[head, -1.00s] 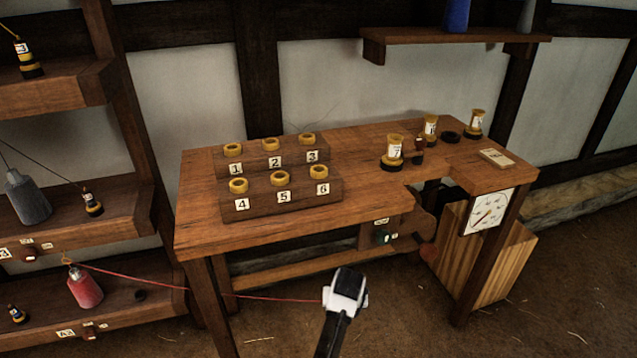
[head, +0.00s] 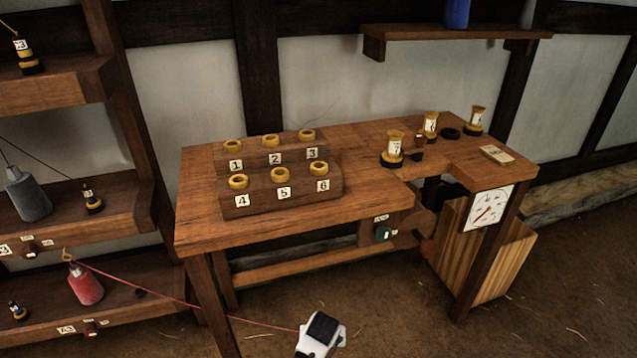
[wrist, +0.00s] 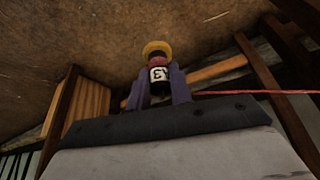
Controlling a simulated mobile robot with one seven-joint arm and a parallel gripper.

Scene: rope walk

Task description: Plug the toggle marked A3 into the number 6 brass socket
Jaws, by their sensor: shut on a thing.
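My gripper (wrist: 161,92) is shut on the toggle marked A3 (wrist: 159,73); its label reads upside down in the wrist view, below a yellow end. In the head view my gripper (head: 320,335) is low at the bottom edge, in front of and below the bench, and the toggle is hidden there. A red cord (head: 210,311) runs from the red bobbin (head: 86,285) on the low left shelf to my gripper. The number 6 brass socket (head: 319,171) is the front right ring on the stepped wooden block, with its opening facing up. It looks empty.
Sockets 1 to 5 share the block (head: 265,202) on the bench (head: 370,190). Yellow spools (head: 395,148) stand at the bench's right. A dial (head: 488,207) and slatted box (head: 470,255) are below right. Shelves (head: 130,215) stand left. Open floor lies in front.

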